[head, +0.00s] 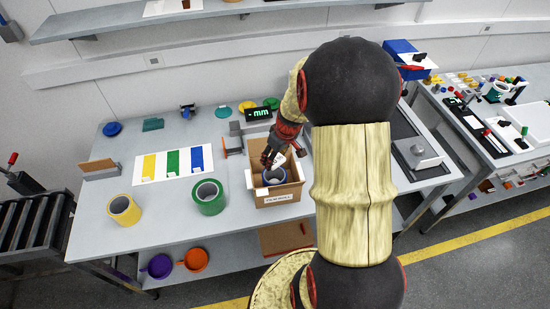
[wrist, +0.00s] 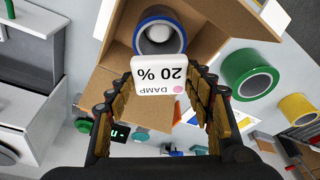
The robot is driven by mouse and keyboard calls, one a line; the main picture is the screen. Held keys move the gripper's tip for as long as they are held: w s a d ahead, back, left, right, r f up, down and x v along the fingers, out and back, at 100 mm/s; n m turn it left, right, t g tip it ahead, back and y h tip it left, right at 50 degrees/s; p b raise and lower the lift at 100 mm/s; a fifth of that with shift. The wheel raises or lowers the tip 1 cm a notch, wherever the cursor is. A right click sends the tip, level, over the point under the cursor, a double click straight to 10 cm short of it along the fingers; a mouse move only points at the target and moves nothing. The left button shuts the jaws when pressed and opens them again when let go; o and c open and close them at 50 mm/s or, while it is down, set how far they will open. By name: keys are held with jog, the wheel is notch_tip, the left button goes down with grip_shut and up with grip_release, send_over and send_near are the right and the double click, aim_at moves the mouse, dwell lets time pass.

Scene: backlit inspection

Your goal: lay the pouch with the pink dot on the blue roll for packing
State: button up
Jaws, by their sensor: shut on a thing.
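The white pouch (wrist: 158,82) with a pink dot carries the printing "DAMP 20 %". My gripper (wrist: 167,74) is shut on it, with a finger on each side. In the head view my gripper (head: 275,150) points down over the open cardboard box (head: 283,198), and the pouch (head: 279,159) shows small and white at its tips. The blue roll (head: 266,181) stands in the box with its open core upward. It also shows in the wrist view (wrist: 142,24), just beyond the pouch, which overlaps its near rim. I cannot tell whether they touch.
A green roll (head: 208,203) and a yellow roll (head: 122,214) stand on the table left of the box. A white sheet with yellow, green and blue stripes (head: 166,165) lies behind them. The box flaps stand open around my gripper. A small display (head: 259,113) stands behind.

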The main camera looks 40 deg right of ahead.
jog(key=shift+f+b, duration=2.4)
jog(key=shift+f, duration=0.45)
jog(key=shift+f, duration=0.2)
jog(key=shift+f+b, duration=0.35)
jog(key=shift+b, duration=0.2)
jog(key=shift+f+b, duration=0.6)
jog(key=shift+f, duration=0.05)
jog(key=o, duration=1.1)
jog(key=v, duration=1.2)
